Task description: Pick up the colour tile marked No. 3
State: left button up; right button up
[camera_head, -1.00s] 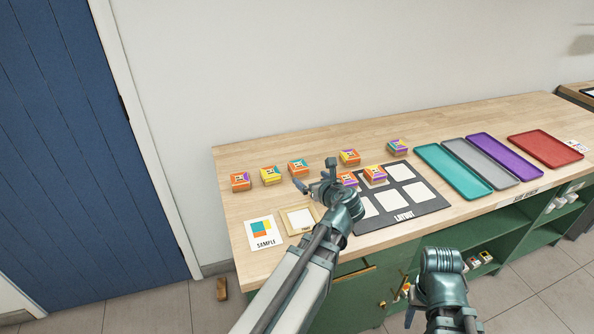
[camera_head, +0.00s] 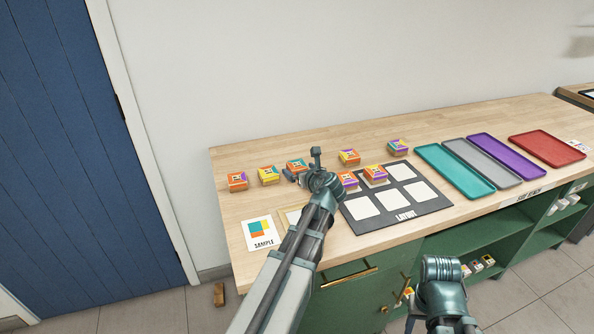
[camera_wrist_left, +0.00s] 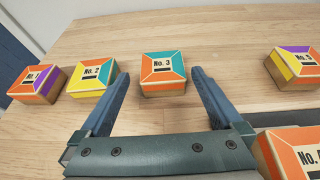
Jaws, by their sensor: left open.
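The No. 3 colour tile (camera_wrist_left: 163,67) is a block with a teal and orange top, on the wooden counter. It also shows in the head view (camera_head: 296,164), partly behind my left gripper. My left gripper (camera_wrist_left: 161,78) is open and empty, low over the counter. Its two fingers reach toward the tile's near side, one tip near each side edge; contact cannot be told. In the head view the left gripper (camera_head: 296,177) is mostly hidden by its wrist. My right arm is at the bottom; its jaws cannot be made out.
The No. 2 tile (camera_wrist_left: 92,77) is close beside the left finger, with the No. 1 tile (camera_wrist_left: 37,82) beyond. The No. 5 tile (camera_wrist_left: 294,66) is to the right. A dark layout board (camera_head: 437,205), a sample card (camera_head: 258,232) and coloured trays (camera_head: 448,175) share the counter.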

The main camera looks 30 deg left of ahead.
aim_at(299, 168)
pick_arm(q)
jog(key=b+x, duration=0.1)
jog(key=x, duration=0.3)
jog(key=shift+w, duration=0.2)
jog(key=shift+d+r, duration=0.1)
pick_arm(e)
jog(key=shift+f, duration=0.7)
pick_arm(q)
jog(key=shift+c, duration=0.2)
